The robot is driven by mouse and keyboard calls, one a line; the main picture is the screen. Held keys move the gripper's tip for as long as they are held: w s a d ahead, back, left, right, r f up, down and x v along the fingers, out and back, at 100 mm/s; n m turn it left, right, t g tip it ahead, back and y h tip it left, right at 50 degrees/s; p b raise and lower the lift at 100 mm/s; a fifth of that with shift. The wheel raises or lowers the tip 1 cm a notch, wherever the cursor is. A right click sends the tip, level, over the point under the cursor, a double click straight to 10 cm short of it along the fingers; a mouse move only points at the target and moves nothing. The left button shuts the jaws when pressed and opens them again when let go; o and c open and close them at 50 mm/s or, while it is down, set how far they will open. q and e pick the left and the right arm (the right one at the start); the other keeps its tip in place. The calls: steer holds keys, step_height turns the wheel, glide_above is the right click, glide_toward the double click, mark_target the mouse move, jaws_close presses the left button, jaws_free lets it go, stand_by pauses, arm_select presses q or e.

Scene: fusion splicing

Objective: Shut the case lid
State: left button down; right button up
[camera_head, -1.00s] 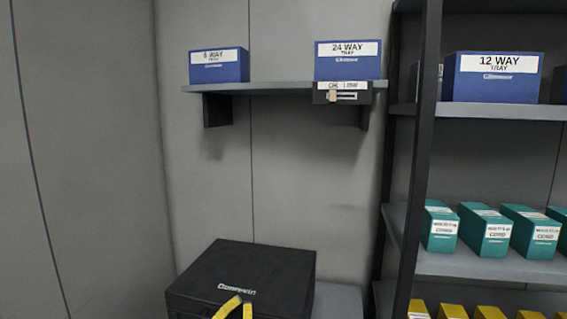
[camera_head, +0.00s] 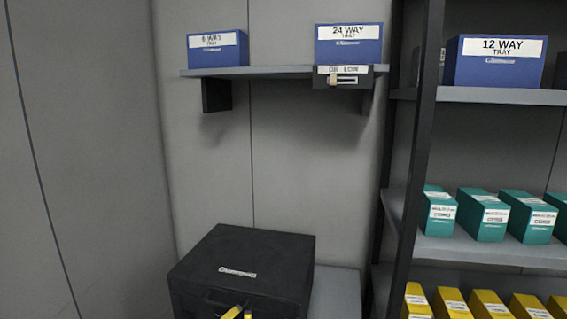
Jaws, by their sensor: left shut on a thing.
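The black case (camera_head: 290,285) stands at the bottom of the view, its lower part cut off by the picture edge. Its lid (camera_head: 245,250) lies flat on top, with a pale maker's label on it; no gap under the lid shows. A dark handle (camera_head: 212,299) shows on the front face. The yellow fingertips of my left gripper (camera_head: 238,314) are at the handle, just below the lid's front edge. They look shut on the handle, though most of the gripper is outside the picture. My right gripper is not in view.
A grey surface (camera_head: 337,292) shows right of the case. Above is a wall shelf (camera_head: 270,72) with blue tray boxes and a small black slider unit (camera_head: 360,78) under it. A dark rack post (camera_head: 413,180) and shelves of teal and yellow boxes stand at the right.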

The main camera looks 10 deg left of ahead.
arm_select(q)
steer(key=shift+f+y, duration=0.3)
steer(key=shift+f, duration=0.15)
steer(key=s+a+f+n+g+y, duration=0.15)
steer(key=s+f+g, duration=0.3)
steer(key=f, duration=1.15)
steer(key=s+f+n+g+y, duration=0.1)
steer(key=s+f+g+y, duration=0.3)
steer(key=f, duration=1.1)
steer(key=s+a+f+n+g, duration=0.1)
steer(key=s+f+g, duration=0.35)
steer(key=f, duration=1.15)
steer(key=s+f+n+g+y, duration=0.1)
steer(key=s+f+g, duration=0.3)
steer(key=s+f, duration=1.2)
steer(key=s+f+g, duration=0.3)
steer(key=s, duration=0.9)
steer(key=s+f+g, duration=0.3)
steer(key=s+f, duration=0.1)
steer(key=s, duration=0.9)
steer(key=shift+s+f+n+y, duration=0.25)
steer(key=shift+f+n+y, duration=0.1)
steer(key=shift+y, duration=0.1)
